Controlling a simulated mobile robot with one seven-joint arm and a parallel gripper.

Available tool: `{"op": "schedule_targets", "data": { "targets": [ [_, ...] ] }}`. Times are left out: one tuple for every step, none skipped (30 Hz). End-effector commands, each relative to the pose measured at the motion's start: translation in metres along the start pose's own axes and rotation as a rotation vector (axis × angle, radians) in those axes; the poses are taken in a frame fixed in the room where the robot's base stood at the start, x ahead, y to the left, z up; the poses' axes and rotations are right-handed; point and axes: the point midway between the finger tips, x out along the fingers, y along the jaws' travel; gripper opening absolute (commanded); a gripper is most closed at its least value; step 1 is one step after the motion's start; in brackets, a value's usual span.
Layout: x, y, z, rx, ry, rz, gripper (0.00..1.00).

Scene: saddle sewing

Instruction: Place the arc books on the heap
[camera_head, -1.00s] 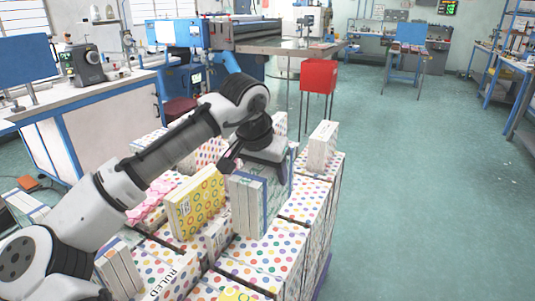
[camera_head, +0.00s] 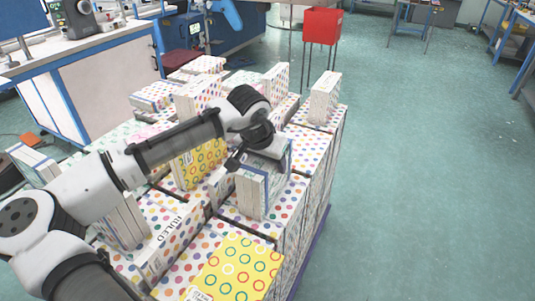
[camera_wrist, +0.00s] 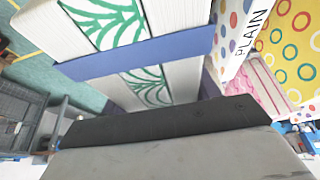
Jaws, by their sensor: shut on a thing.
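The arc books, white-paged with blue covers and green arc patterns on their spines, are a small upright bundle (camera_head: 255,192) near the middle of the head view. My gripper (camera_head: 262,160) is shut on them from above. In the wrist view the arc books (camera_wrist: 150,75) fill the upper middle, behind my gripper's dark finger (camera_wrist: 165,125). The heap (camera_head: 305,145) is a broad stack of colour-dotted book blocks beneath. The bundle's lower end overlaps the dotted top of the heap; I cannot tell whether it touches.
A yellow ringed book (camera_head: 200,165) stands left of the bundle, and another yellow book (camera_head: 240,268) lies flat in front. A white dotted bundle (camera_head: 325,97) stands at the heap's far right. A red bin (camera_head: 322,25) stands beyond. The floor at right is clear.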

Motion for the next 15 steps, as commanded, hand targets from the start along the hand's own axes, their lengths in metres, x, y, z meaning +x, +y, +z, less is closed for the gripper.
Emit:
{"op": "schedule_targets", "data": {
  "targets": [
    [-0.0020, -0.0002, -0.0017, 0.000, 0.005, -0.001, 0.00],
    [-0.0021, -0.0002, -0.0017, 0.000, 0.005, -0.001, 0.00],
    [-0.0021, -0.0002, -0.0017, 0.000, 0.005, -0.001, 0.00],
    [-0.0021, -0.0002, -0.0018, 0.000, 0.005, -0.001, 0.00],
    [-0.0020, -0.0002, -0.0017, 0.000, 0.005, -0.001, 0.00],
    [-0.0013, -0.0001, -0.0014, 0.000, 0.005, -0.001, 0.00],
    [-0.0005, -0.0001, -0.0011, 0.000, 0.005, -0.001, 0.00],
    [0.0003, -0.0001, -0.0007, 0.000, 0.005, -0.001, 0.00],
    [0.0013, -0.0001, -0.0003, 0.000, 0.005, -0.001, 0.00],
    [0.0021, -0.0002, 0.0008, 0.000, 0.000, -0.001, 0.65],
    [0.0020, -0.0002, 0.0008, 0.000, 0.000, -0.001, 0.69],
    [0.0020, -0.0002, 0.0008, 0.000, 0.000, -0.001, 0.74],
    [0.0020, -0.0001, 0.0008, 0.000, 0.000, -0.001, 0.78],
    [0.0020, -0.0001, 0.0008, 0.000, 0.000, -0.001, 0.82],
    [0.0019, -0.0001, 0.0007, 0.000, 0.000, -0.001, 0.83]
  ]
}}
